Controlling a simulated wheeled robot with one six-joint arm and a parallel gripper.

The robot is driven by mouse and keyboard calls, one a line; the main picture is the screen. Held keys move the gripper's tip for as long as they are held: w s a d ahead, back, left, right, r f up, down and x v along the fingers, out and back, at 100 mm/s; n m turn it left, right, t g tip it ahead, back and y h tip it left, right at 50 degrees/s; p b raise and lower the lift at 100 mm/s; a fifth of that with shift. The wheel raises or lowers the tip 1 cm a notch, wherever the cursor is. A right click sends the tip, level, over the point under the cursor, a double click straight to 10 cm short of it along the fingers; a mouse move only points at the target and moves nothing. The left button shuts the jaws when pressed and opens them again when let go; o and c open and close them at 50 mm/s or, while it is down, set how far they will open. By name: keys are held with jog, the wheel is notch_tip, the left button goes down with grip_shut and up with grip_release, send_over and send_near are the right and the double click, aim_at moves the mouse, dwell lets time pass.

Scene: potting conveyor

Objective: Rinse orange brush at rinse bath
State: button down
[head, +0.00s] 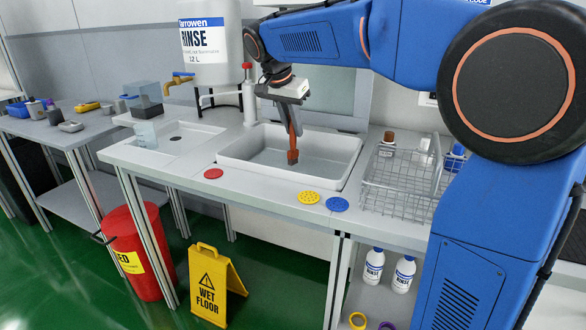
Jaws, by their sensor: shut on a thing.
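The orange brush (293,143) hangs upright, pointing down, from my gripper (289,104). My gripper is shut on its upper end. The brush's darker lower tip shows in front of the white rinse bath (338,174), over the basin's inside. I cannot tell whether the tip touches anything in the basin. The basin is set in the light grey counter, and its far side is partly behind my gripper and the brush.
A white container labelled RINSE (208,62) with a brass tap stands behind the counter. Red (213,174), yellow (309,197) and blue (337,204) discs lie along the front edge. A wire basket (400,190) with bottles stands right. A wet-floor sign (212,288) and red bin (140,255) stand below.

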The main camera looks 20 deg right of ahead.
jog(key=shift+r, duration=5.45)
